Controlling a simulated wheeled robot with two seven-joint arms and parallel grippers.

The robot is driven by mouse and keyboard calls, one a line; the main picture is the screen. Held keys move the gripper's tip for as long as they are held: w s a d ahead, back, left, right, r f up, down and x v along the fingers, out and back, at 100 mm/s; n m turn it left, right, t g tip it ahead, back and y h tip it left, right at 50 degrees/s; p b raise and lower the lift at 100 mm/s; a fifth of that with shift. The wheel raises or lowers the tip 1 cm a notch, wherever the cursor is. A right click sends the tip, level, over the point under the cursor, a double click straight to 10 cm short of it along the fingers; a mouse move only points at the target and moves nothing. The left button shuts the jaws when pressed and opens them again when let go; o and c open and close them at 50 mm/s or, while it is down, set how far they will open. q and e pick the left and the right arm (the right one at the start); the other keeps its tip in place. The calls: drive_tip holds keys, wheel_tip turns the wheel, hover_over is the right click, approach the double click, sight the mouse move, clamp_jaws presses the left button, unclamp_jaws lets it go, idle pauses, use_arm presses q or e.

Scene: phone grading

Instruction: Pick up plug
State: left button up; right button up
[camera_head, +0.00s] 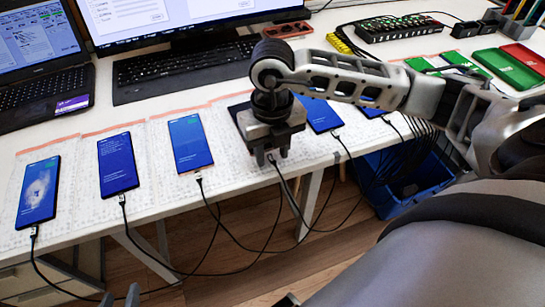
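Several phones lie in a row on the white table, among them the left phone (39,192), the second phone (117,163) and the third phone (190,143). Each of these has a plug at its near end, such as the left plug (34,231), the second plug (122,199) and the third plug (199,179). My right gripper (271,157) points down at the table's front edge, its fingers apart around a cabled plug (271,158). It hides most of what lies beneath it. My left gripper (119,295) is low at the bottom edge, fingers apart and empty.
A laptop (45,88), keyboard (185,68) and monitor stand along the back. A black mixer-like box (398,28) and green and red trays (508,68) are at the back right. A blue bin (408,185) stands under the table. Black cables hang off the front edge.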

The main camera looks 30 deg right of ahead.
drive_tip(key=shift+f+b, duration=0.2)
drive_tip(key=shift+b, duration=0.1)
idle(0.5)
clamp_jaws()
